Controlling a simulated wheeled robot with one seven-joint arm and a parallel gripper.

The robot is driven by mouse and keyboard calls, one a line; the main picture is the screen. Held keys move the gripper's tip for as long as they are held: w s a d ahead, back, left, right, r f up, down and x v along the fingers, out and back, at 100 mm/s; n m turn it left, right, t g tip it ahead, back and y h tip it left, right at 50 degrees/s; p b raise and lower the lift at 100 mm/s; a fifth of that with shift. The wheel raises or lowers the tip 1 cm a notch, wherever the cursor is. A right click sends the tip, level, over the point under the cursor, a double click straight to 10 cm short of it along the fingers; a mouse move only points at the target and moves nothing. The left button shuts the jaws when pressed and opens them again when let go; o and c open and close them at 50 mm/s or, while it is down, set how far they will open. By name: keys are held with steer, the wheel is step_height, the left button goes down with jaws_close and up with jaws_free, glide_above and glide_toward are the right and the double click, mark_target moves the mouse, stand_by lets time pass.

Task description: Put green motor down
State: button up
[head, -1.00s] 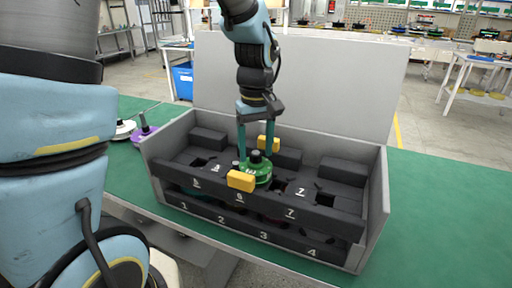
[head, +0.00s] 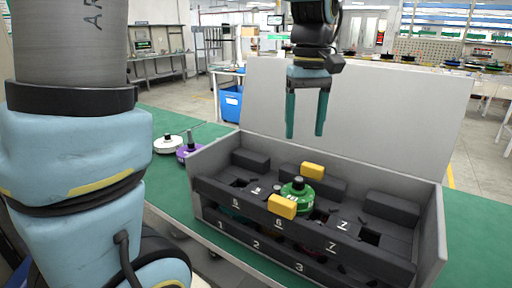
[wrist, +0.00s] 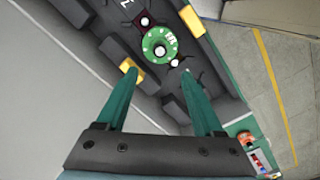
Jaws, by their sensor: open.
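The green motor (head: 297,195) sits in the middle of the upper tier of the grey box, in the slot area behind the label 6. A yellow block stands in front of it (head: 282,206) and another behind it (head: 312,171). In the wrist view the green motor (wrist: 160,45) lies beyond my fingertips, apart from them. My gripper (head: 305,134) is open and empty, above the box and clear of the motor. Its two green fingers show in the wrist view too (wrist: 158,73).
The grey box (head: 213,155) has a tall back panel (head: 350,105) and dark numbered slots. A white motor (head: 167,144) and a purple motor (head: 188,149) are on the green table (head: 460,215) left of the box. The table right of the box is clear.

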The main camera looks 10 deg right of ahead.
steer(key=a+f, duration=0.4)
steer(key=a, duration=0.4)
steer(key=a+f+m+t, duration=0.1)
steer(key=a+f, duration=0.4)
steer(key=a, duration=0.4)
steer(key=w+a+f, duration=0.1)
steer(key=a+f, duration=0.3)
steer(key=a, duration=0.4)
steer(key=shift+a+f+m+t, duration=0.2)
steer(key=shift+f+m+t, duration=0.1)
steer(key=shift+f, duration=0.05)
steer(key=shift+w, duration=0.15)
